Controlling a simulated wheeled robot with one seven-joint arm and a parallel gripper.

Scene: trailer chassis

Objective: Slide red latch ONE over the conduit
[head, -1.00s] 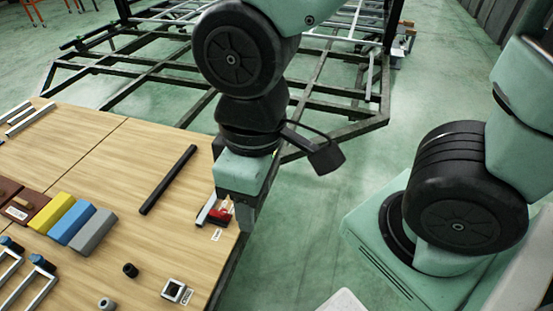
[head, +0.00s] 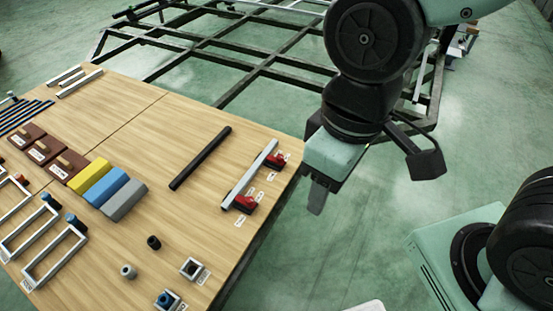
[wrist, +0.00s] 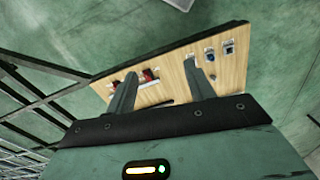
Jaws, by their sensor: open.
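Two red latches show in the head view at the table's right edge: a nearer one (head: 245,204) and a farther one (head: 275,162). Their small labels are too blurred to tell which is ONE. A light grey bar (head: 249,175), apparently the conduit, runs along their left side. I cannot tell how far either latch reaches over it. My gripper (head: 318,200) is beyond the table edge, right of the latches and apart from them. In the wrist view its two fingers (wrist: 160,68) are spread and empty, with red pieces (wrist: 148,75) behind them.
A black rod (head: 200,157) lies left of the bar on the wooden table (head: 190,215). Yellow, blue and grey blocks (head: 108,188) lie farther left. Square fittings (head: 191,268) stand near the front. A dark steel chassis frame (head: 235,62) stands behind the table.

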